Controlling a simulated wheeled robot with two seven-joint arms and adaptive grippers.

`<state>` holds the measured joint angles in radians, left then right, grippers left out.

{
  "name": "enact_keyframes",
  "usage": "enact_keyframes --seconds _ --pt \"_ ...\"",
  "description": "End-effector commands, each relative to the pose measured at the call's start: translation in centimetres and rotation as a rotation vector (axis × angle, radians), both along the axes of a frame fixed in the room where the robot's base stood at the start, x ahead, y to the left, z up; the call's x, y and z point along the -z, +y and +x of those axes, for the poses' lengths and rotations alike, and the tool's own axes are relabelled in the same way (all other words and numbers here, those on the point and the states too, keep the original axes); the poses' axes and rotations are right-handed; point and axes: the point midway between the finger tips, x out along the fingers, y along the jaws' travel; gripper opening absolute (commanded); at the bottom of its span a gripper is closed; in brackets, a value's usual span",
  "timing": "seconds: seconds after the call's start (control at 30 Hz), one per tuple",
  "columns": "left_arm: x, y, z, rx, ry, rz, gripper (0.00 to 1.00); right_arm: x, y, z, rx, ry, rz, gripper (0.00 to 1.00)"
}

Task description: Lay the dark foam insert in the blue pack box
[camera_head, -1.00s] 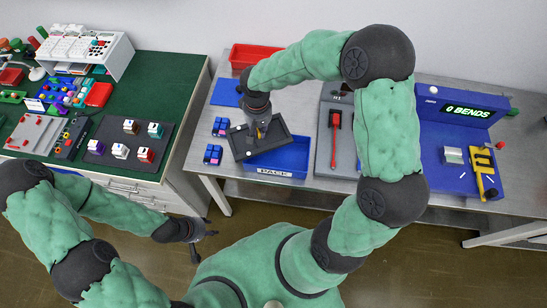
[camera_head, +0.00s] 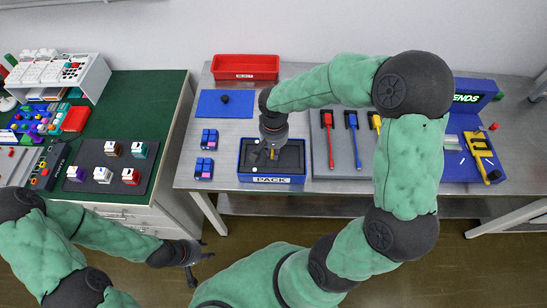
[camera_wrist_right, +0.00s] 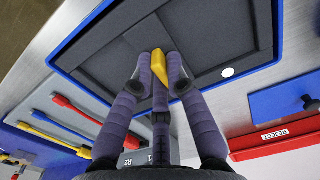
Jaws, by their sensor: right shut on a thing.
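The blue pack box (camera_head: 243,172) stands near the front edge of the grey table, label facing me. The dark foam insert (camera_head: 291,156) lies within its rim, looking flat and roughly square to the walls. In the right wrist view, the insert (camera_wrist_right: 105,48) is framed by the blue rim (camera_wrist_right: 290,58); whether it touches the bottom is hidden. My right gripper (camera_head: 272,151) is over the box, its fingers (camera_wrist_right: 160,68) shut on the insert's yellow tab (camera_wrist_right: 160,66). My left gripper (camera_head: 198,267) is empty, fingers apart, low in front of the tables.
A red reject tray (camera_head: 245,67) and blue mat (camera_head: 225,104) with a dark knob lie behind and left. A tool holder (camera_head: 340,145) with red, blue and yellow tools is close on the right.

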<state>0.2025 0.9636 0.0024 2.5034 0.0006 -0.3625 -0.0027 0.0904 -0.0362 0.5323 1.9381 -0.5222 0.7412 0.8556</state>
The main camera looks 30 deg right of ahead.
Motion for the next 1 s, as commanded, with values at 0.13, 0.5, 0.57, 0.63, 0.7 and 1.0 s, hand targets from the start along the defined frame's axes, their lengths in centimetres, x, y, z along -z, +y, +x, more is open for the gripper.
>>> enact_keyframes --seconds 0.13,0.5,0.57,0.63,0.7,1.0 --pt "1.1 0.0 0.0 0.000 0.000 0.000 0.40 2.8 0.0 -0.1 -0.001 0.004 0.000 0.00" --pt "1.3 0.0 0.0 0.000 0.000 0.000 0.40 3.6 0.0 0.0 -0.002 0.001 0.001 0.00" --pt "1.5 0.0 0.0 0.000 0.000 0.000 0.40 3.8 0.0 0.0 -0.002 0.001 0.001 0.00" --pt "1.7 0.0 0.0 0.000 0.000 0.000 0.40 4.0 0.0 0.0 -0.002 0.001 0.001 0.00" --pt "1.6 0.0 0.0 0.000 0.000 0.000 0.40 3.9 0.0 0.0 -0.002 0.001 0.001 0.35" --pt "1.6 0.0 0.0 0.000 0.000 0.000 0.40 3.8 0.0 0.0 -0.002 0.001 0.001 0.39"
